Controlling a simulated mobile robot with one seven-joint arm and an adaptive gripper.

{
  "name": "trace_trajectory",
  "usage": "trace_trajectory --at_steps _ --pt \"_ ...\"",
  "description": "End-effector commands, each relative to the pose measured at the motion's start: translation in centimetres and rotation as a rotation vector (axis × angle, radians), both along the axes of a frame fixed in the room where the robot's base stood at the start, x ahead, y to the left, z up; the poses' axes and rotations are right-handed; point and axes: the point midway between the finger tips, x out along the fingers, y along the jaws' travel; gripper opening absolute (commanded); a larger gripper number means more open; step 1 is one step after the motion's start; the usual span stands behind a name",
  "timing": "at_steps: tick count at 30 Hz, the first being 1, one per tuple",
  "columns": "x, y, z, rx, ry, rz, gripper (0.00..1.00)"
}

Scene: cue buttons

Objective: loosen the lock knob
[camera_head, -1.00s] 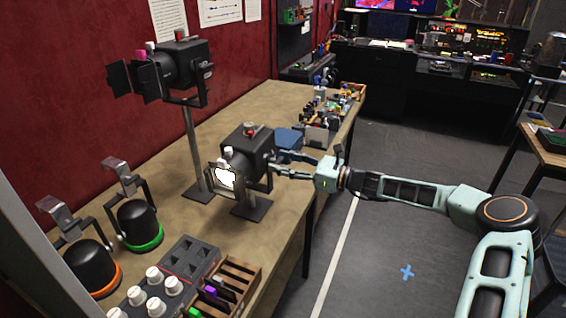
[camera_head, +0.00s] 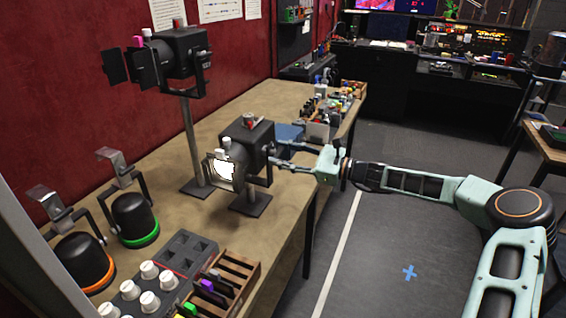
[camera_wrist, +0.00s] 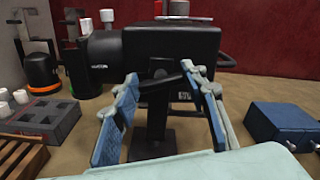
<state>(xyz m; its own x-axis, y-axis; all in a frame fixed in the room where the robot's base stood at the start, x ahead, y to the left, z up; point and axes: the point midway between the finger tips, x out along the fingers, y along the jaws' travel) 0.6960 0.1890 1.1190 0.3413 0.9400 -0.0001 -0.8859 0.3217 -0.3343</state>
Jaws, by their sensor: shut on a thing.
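A black stage lamp (camera_head: 247,142) with a lit front stands on a short post and base plate on the bench. It also fills the upper middle of the wrist view (camera_wrist: 172,52). My gripper (camera_head: 276,154) reaches the lamp's right side from the right. In the wrist view its blue-padded fingers (camera_wrist: 160,76) lie either side of the lamp's dark yoke and post. They are shut on the lock knob at the yoke, which is mostly hidden by the fingers and dark parts. I cannot make out how far the knob is turned.
A taller lamp (camera_head: 172,60) stands behind on the left. Two dark round lamps, one green-ringed (camera_head: 134,217) and one orange-ringed (camera_head: 86,262), are at the left. A blue box (camera_wrist: 290,125) lies right of my fingers. The floor right of the bench is clear.

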Motion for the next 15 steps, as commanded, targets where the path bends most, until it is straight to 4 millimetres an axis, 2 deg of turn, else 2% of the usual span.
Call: trace_trajectory --at_steps 1,15 --pt "-0.03 -0.01 -0.68 -0.016 -0.043 0.000 0.16" --pt "-0.17 0.01 -0.92 -0.169 -0.463 0.000 0.16"
